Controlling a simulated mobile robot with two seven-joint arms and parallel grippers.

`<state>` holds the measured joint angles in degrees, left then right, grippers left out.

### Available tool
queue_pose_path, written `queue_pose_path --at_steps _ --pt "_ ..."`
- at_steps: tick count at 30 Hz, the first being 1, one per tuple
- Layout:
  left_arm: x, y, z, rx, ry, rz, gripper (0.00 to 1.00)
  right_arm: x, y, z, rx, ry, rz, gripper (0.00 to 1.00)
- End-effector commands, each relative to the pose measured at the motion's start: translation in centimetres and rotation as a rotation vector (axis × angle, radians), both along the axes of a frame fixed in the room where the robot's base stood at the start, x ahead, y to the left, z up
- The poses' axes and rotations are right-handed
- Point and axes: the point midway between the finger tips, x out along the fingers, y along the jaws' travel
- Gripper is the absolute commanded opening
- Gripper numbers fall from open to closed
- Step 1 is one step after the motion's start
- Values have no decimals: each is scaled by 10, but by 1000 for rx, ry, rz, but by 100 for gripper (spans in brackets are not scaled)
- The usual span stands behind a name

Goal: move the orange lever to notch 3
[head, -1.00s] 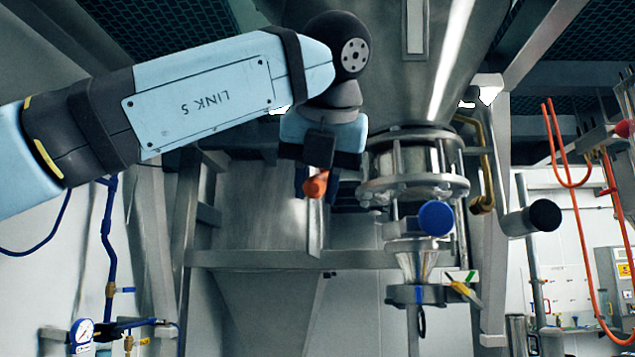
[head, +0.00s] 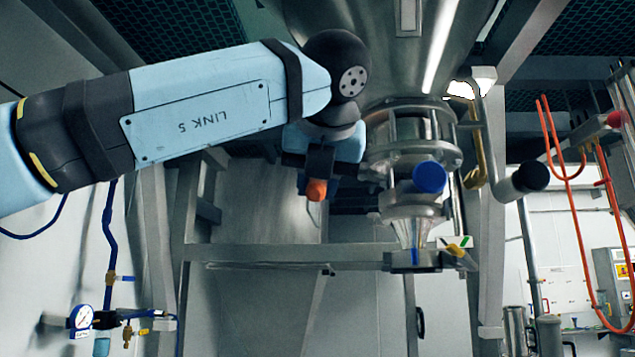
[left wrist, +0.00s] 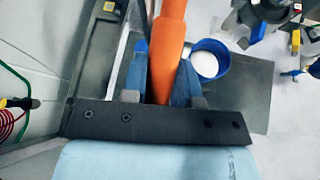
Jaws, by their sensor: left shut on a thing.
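The orange lever (head: 317,190) shows in the head view as a short rounded end just below my left gripper (head: 315,181), left of the sifter's flanged outlet. In the left wrist view the orange lever (left wrist: 168,45) runs up between the two blue fingers of my left gripper (left wrist: 161,80), which is shut around it. The lever's base and pivot are hidden behind the gripper in the head view. No notch marks or numbers can be made out. My right gripper is in neither view.
Right of the gripper stand the flanged metal outlet (head: 410,150), a blue knob (head: 430,177) and a black-ended handle (head: 530,177). A horizontal steel beam (head: 270,254) crosses below. Orange hoses (head: 555,150) hang at the far right.

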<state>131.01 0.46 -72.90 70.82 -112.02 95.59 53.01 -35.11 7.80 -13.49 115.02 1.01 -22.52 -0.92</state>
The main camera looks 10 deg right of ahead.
Motion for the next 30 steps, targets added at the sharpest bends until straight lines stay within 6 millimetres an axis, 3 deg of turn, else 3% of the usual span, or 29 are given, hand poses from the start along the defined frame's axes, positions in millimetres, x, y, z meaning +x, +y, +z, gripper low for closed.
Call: queue_pose_path --at_steps 3,4,7,19,30 --pt "1 1 1 -1 -1 1 0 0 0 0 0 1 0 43" --pt "1 1 1 -1 -1 1 30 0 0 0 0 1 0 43" --pt "0 1 1 -1 -1 1 53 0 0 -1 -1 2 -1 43" --pt "-8 1 5 0 -2 1 53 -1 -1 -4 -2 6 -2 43" --pt "-75 6 44 0 -4 0 53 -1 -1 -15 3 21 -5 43"
